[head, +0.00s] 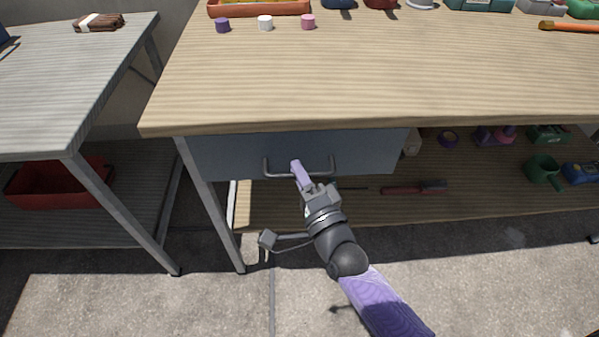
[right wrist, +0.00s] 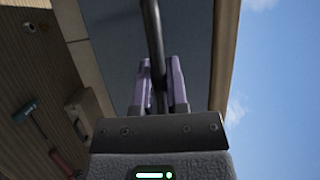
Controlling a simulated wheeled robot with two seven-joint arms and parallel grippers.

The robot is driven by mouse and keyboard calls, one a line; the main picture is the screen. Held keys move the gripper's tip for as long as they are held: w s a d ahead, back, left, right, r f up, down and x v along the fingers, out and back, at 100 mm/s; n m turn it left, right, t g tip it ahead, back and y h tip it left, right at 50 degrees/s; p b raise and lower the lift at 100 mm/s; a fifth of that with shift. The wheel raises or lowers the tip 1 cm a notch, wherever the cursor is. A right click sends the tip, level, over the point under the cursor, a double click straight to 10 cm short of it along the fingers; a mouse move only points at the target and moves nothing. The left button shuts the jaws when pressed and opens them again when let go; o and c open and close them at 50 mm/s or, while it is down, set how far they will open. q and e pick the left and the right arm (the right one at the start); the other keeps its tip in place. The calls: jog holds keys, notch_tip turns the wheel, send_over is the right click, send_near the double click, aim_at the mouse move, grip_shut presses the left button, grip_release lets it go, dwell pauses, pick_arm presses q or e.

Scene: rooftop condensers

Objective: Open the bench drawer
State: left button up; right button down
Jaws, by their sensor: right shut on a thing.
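The bench drawer (head: 230,155) is a grey-blue front under the left part of the wooden bench top, and it looks closed. Its dark bar handle (head: 331,165) runs across the middle of the front. My right gripper (head: 297,168) is at the handle, with its purple fingers around the bar. In the right wrist view the handle bar (right wrist: 153,40) passes between the two fingers (right wrist: 160,85), which are shut on it, with the drawer front (right wrist: 115,40) behind. My left gripper is not in view.
The wooden bench top (head: 350,75) holds small purple, white and pink caps and several trays at the back. A lower shelf (head: 400,205) carries tools and pots. A grey side table (head: 60,90) stands left, with a red bin (head: 50,190) below. The paved floor in front looks clear.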

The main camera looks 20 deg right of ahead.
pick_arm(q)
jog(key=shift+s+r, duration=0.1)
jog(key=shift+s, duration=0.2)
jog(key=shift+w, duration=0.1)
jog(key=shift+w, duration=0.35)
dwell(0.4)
